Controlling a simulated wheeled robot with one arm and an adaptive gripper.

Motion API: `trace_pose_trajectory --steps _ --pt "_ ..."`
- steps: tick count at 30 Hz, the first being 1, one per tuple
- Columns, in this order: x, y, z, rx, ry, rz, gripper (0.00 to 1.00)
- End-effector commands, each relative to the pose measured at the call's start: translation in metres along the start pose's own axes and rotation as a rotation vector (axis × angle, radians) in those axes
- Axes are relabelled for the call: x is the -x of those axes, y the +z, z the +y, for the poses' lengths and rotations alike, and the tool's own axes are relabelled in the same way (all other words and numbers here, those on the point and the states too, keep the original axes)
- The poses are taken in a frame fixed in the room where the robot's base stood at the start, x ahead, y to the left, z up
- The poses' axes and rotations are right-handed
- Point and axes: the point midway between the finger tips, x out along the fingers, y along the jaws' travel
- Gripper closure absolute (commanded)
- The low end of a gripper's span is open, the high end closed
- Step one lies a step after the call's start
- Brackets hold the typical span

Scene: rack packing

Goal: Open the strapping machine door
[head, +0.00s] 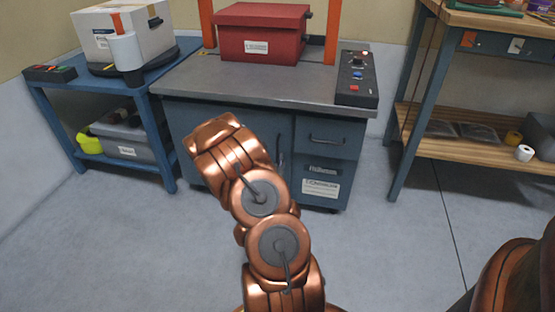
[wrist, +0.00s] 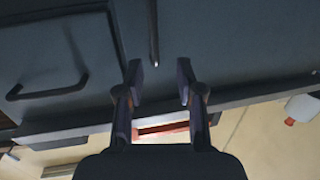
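The strapping machine (head: 290,90) is a blue-grey cabinet with a grey top and an orange frame. Its door (head: 190,130) is shut, partly hidden by my arm. The dark vertical door handle (head: 281,150) is on the door's right side. In the wrist view, which looks upside down, this handle (wrist: 153,35) ends between and just beyond my fingertips. My gripper (wrist: 160,82) is open and empty, with a finger on each side of the handle's line. Whether it touches the door cannot be told. My arm hides the gripper in the head view.
A drawer with a dark handle (head: 327,141) is right of the door; the handle also shows in the wrist view (wrist: 48,92). A red box (head: 262,35) and a control panel (head: 357,78) sit on top. A blue cart (head: 160,130) stands close left; a workbench (head: 400,110) is right.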

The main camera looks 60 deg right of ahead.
Motion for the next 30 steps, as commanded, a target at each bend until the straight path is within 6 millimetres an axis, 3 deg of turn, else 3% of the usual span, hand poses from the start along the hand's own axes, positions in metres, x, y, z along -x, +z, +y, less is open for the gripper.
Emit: trace_pose_trajectory --steps 1,8,24,30 --pt "0.0 0.012 0.004 0.003 -0.003 0.016 0.63" --pt "-0.005 0.013 0.009 0.006 -0.011 0.053 0.63" --pt "-0.064 0.01 0.008 0.004 -0.01 0.054 0.63" --pt "-0.075 0.009 0.008 0.006 -0.01 0.052 0.63"
